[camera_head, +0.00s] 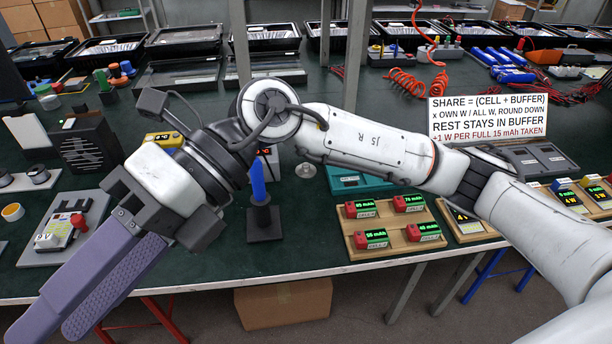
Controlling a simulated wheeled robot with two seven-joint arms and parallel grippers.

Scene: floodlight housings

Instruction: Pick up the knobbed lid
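I cannot make out a knobbed lid for certain. A small pale round piece (306,170) on the dark green table, just behind my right forearm, could be it, but it is too small to tell. My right arm comes in from the right and crosses the picture. The textured inner face of one finger shows. The arm and wrist hide part of the table. My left gripper is not in view.
A black stand with a blue upright handle (258,182) is right of my wrist. A wooden tray (424,245) holds several red-and-green meters. A grey plate (40,252) with a device lies left. Black bins (103,48) line the back. Some green table (310,235) is bare near the front.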

